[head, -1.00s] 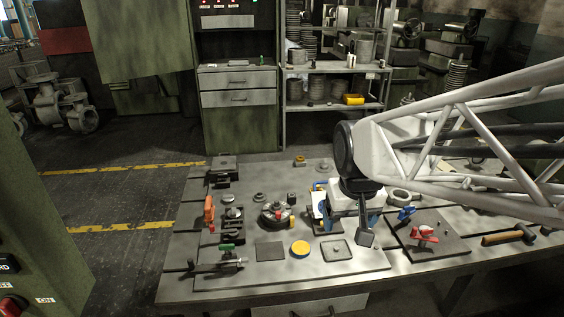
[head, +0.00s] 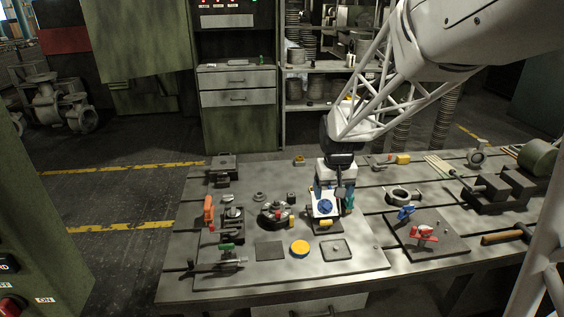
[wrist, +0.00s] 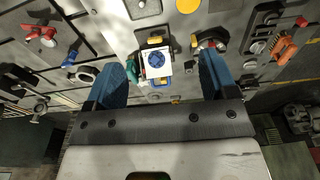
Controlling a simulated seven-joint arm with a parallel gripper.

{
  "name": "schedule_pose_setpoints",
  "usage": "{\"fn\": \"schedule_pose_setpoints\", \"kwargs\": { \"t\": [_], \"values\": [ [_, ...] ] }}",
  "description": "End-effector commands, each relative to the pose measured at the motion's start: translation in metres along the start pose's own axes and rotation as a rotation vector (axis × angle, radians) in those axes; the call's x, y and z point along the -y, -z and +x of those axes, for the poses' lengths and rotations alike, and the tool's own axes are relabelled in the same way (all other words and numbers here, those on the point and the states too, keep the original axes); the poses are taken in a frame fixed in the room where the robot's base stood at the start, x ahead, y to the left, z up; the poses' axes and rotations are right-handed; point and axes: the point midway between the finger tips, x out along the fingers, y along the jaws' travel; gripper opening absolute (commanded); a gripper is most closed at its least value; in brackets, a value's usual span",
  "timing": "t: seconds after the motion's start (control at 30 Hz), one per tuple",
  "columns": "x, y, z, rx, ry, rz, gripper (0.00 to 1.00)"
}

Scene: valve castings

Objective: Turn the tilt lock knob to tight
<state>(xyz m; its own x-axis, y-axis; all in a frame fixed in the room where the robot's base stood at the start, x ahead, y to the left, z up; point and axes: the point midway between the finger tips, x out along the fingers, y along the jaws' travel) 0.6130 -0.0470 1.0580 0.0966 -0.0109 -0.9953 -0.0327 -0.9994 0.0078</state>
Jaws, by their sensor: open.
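A small tilting fixture stands mid-bench, with a white face (head: 324,198) carrying a round blue disc (head: 325,206) and a yellow handle-like part (head: 326,223) at its base. A teal part (head: 349,197) shows at its right side. In the wrist view the fixture's white face (wrist: 157,63) lies between my fingers, with the teal part (wrist: 132,69) on its left and yellow (wrist: 155,40) at its far edge. I cannot tell which part is the tilt lock knob or read its setting. My gripper (wrist: 161,62) is open and empty, over the fixture; contact is not visible.
Left of the fixture is a round dark chuck-like device (head: 276,214), then an orange-handled clamp (head: 208,210). A yellow round lid (head: 299,248) lies in front. A dark plate (head: 428,246) with red and blue clamps and a hammer (head: 505,235) lie right.

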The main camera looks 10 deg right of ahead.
Motion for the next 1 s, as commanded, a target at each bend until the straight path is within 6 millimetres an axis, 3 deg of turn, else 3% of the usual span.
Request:
{"fn": "schedule_pose_setpoints", "kwargs": {
  "t": [0.5,1.0],
  "values": [
    [-0.02,0.083,0.088,0.048,0.002,0.006,0.79],
    [-0.041,0.144,0.186,0.089,0.006,0.011,0.79]
  ]
}}
